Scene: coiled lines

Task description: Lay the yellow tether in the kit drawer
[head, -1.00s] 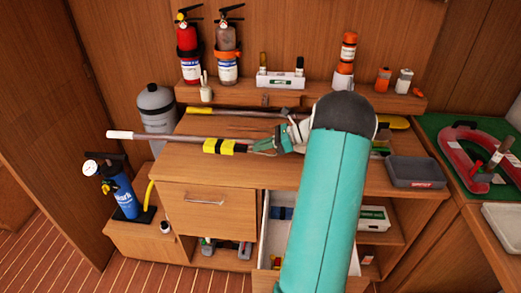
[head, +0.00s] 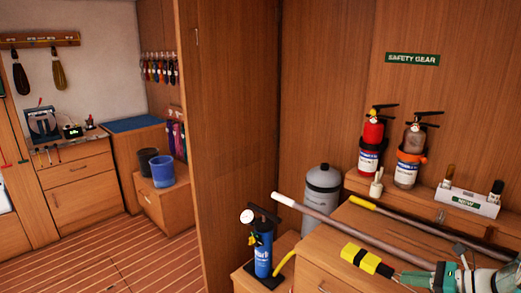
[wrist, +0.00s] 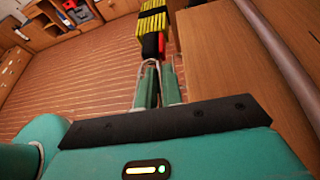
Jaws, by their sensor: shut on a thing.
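The yellow tether (head: 367,260), a yellow bundle with black bands, shows at the lower right of the head view, at the tip of my gripper (head: 398,277). In the wrist view the tether (wrist: 152,22) extends beyond my fingers, with a red and black piece at its near end. My gripper (wrist: 158,88) is shut on a pale loop at that end, and the bundle is clear of the wooden top. The open kit drawer is outside the head view, and I cannot make it out in the wrist view.
Fire extinguishers (head: 371,145) stand behind. Open plank floor (head: 120,255) lies at left.

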